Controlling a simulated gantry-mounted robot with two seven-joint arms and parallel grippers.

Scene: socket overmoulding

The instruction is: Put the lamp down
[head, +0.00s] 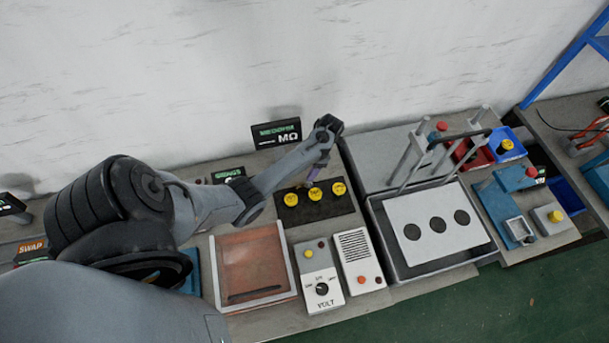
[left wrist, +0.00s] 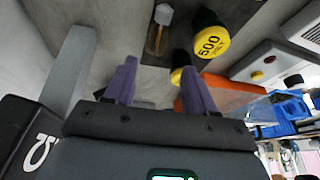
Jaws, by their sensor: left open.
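My left gripper (head: 314,176) reaches in from the left and hangs over the back of a black mat (head: 325,214). In the left wrist view its two purple fingers (left wrist: 157,68) stand apart with nothing between them. A small piece with a pale grey head and an amber stem (left wrist: 155,38) lies ahead of the fingertips, apart from them; it may be the lamp, but I cannot tell. My right gripper is not in view.
A VOLT meter (head: 320,288) and a grilled white box (head: 361,260) stand in front of the mat. A reddish tray (head: 252,262) is to their left. A press frame (head: 399,165) and a white plate with dark holes (head: 424,207) stand to the right. A black sign (head: 276,132) stands behind.

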